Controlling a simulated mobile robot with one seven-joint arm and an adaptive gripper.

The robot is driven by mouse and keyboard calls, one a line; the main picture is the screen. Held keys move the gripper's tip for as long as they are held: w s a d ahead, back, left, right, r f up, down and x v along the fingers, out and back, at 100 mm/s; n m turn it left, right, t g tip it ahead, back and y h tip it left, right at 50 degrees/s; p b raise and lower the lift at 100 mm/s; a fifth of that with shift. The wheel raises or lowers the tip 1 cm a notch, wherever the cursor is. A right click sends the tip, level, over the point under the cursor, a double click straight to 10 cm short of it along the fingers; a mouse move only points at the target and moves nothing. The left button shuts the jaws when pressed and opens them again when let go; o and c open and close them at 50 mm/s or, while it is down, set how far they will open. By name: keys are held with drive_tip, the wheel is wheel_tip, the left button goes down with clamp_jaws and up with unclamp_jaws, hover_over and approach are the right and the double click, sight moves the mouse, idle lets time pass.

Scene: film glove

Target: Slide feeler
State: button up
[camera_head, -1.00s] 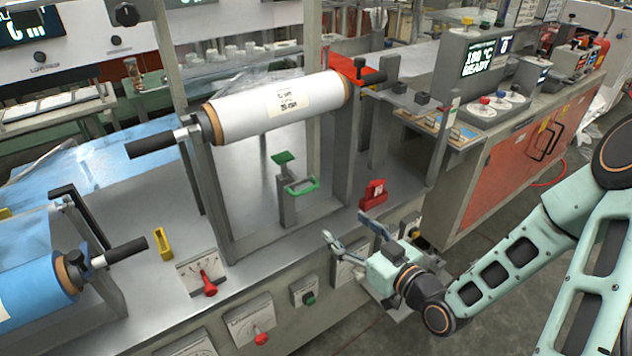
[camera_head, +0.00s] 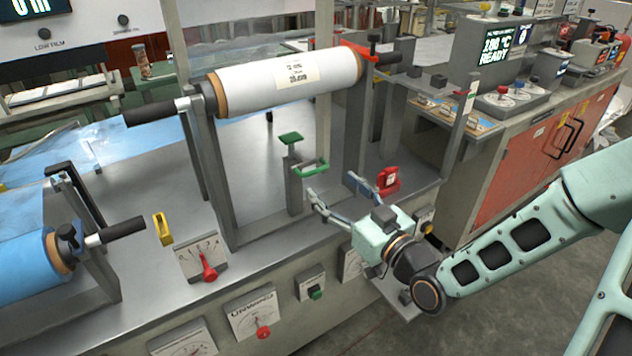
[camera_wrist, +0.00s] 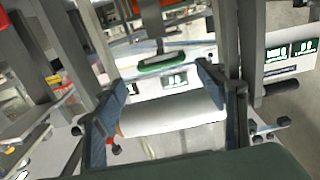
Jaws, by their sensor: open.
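What looks like the feeler is a short grey post (camera_head: 294,190) on the metal deck. It has a green pad (camera_head: 291,138) on top and a green loop handle (camera_head: 311,168) at its right side. A green bar, likely this handle, shows ahead of the fingers in the wrist view (camera_wrist: 163,63). My gripper (camera_head: 334,191) is open and empty, just in front of the handle and a little below it in the picture, apart from it. Its two fingers frame the view from the wrist (camera_wrist: 163,92).
A white film roll (camera_head: 285,88) hangs above the deck between grey uprights. A red block (camera_head: 388,180) sits right of my fingers. A yellow bracket (camera_head: 163,229) and red-knobbed dial (camera_head: 207,262) are at left. The deck behind the post is clear.

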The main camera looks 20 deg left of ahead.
sight(316, 169)
drive_tip(key=x, duration=0.7)
drive_tip(key=shift+w+a, duration=0.15)
drive_tip(key=shift+a, duration=0.1)
drive_tip(key=c, duration=1.4)
wheel_tip(316, 169, up, 9)
drive_tip(key=p, duration=0.5)
drive_tip(key=shift+r, duration=0.25)
drive_tip(key=shift+w, duration=0.1)
drive_tip(key=o, duration=1.4)
drive_tip(key=shift+d, duration=0.1)
drive_tip(key=shift+f, duration=0.1)
